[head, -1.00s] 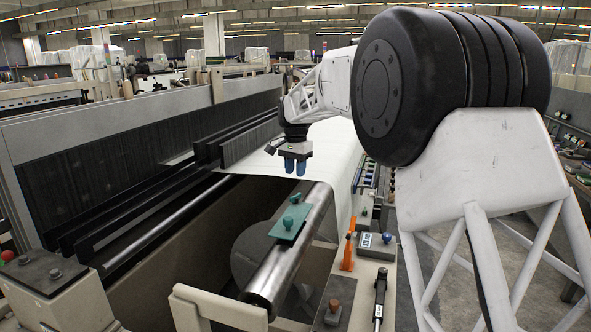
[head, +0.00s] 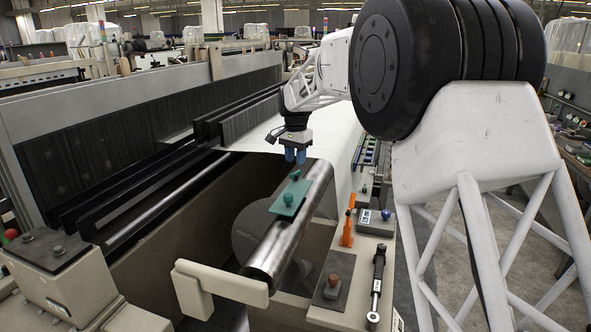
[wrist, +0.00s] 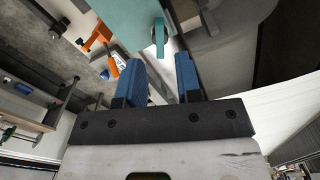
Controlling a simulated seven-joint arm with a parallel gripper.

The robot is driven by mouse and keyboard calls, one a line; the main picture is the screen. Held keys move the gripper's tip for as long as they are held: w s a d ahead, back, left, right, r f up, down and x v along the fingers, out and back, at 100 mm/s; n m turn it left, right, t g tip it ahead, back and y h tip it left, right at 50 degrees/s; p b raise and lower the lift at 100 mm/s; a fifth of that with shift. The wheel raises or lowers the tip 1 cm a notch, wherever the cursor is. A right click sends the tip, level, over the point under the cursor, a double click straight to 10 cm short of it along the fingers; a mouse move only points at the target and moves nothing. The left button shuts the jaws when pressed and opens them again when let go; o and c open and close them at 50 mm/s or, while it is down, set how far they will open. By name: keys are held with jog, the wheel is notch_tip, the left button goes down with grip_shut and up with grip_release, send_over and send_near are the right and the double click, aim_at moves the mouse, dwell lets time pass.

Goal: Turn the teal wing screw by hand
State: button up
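A teal plate (head: 290,197) lies on the shiny metal roller in the head view. Two teal knobs stand on it: a nearer rounded one (head: 288,199) and a farther one (head: 295,175). My gripper (head: 295,160) points down just above and behind the farther knob. In the wrist view the teal plate (wrist: 112,25) fills the top, and a teal wing screw (wrist: 159,38) shows beyond the fingertips, between their lines. My gripper's blue fingers (wrist: 161,62) are apart with nothing between them. I see no contact with the screw.
The metal roller (head: 267,258) runs under the plate, with white cloth (head: 340,145) behind. An orange tool (head: 348,228), a small device with a display (head: 376,222) and a black-handled tool (head: 378,275) lie on the right-hand ledge. A beige bracket (head: 220,283) stands in front.

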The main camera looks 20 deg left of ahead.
aim_at(296, 172)
jog(key=shift+f, duration=2)
jog(key=shift+f, duration=0.1)
grip_shut()
